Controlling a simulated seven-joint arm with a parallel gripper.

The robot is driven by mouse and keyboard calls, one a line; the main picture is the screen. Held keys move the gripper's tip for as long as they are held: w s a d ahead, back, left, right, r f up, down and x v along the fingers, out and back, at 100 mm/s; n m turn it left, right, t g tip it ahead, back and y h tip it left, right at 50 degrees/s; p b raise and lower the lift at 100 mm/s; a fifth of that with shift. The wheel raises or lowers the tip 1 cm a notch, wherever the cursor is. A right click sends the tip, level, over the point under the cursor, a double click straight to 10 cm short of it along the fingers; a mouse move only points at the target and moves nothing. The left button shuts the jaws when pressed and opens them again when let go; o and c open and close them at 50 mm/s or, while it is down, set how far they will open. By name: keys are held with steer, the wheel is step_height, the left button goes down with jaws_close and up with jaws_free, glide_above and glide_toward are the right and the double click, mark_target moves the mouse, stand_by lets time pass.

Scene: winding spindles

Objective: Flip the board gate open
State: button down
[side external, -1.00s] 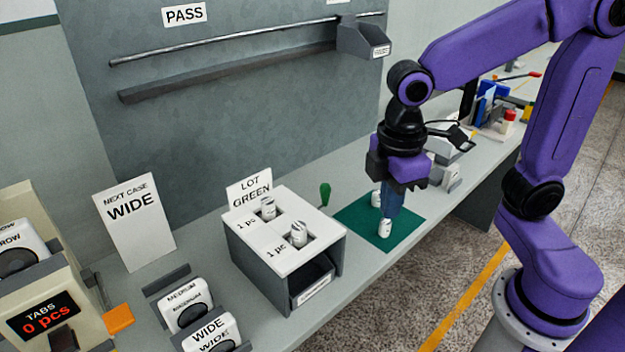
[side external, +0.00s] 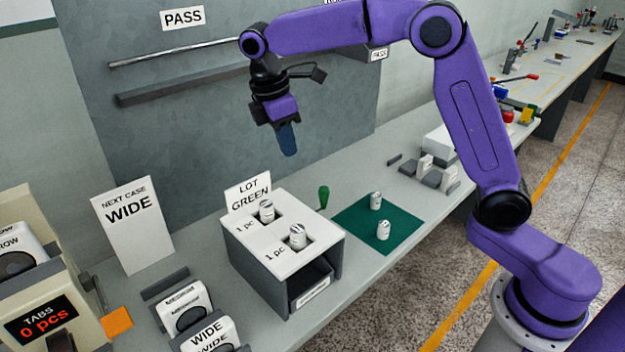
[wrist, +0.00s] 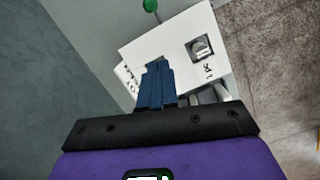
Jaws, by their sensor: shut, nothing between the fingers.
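I cannot clearly pick out a part marked as a board gate. My gripper (side external: 287,152) is shut and empty, pointing down in the air above and behind the box. In the wrist view its blue fingers (wrist: 157,66) cover part of the box top (wrist: 168,40).
A green mat (side external: 402,217) right of the box holds two white cylinders (side external: 384,231). A NEXT CASE WIDE card (side external: 136,225), MEDIUM and WIDE blocks (side external: 208,333) and a TABS counter (side external: 40,318) stand left. A rail (side external: 180,90) runs along the wall panel.

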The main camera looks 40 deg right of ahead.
steer(key=shift+w+d, duration=0.15)
steer(key=shift+w, duration=0.25)
steer(key=x, duration=1)
steer(key=shift+d, duration=0.1)
steer(key=shift+s+d+f, duration=0.2)
steer(key=shift+d+f, duration=0.05)
steer(key=shift+d, duration=0.25)
steer(key=shift+s+d+f, duration=0.2)
steer(key=shift+d, duration=0.3)
steer(key=shift+s+d+f, duration=0.2)
steer(key=shift+d+f, duration=0.1)
steer(key=shift+d, duration=0.4)
steer(key=d, duration=0.7)
steer(key=shift+d, duration=0.1)
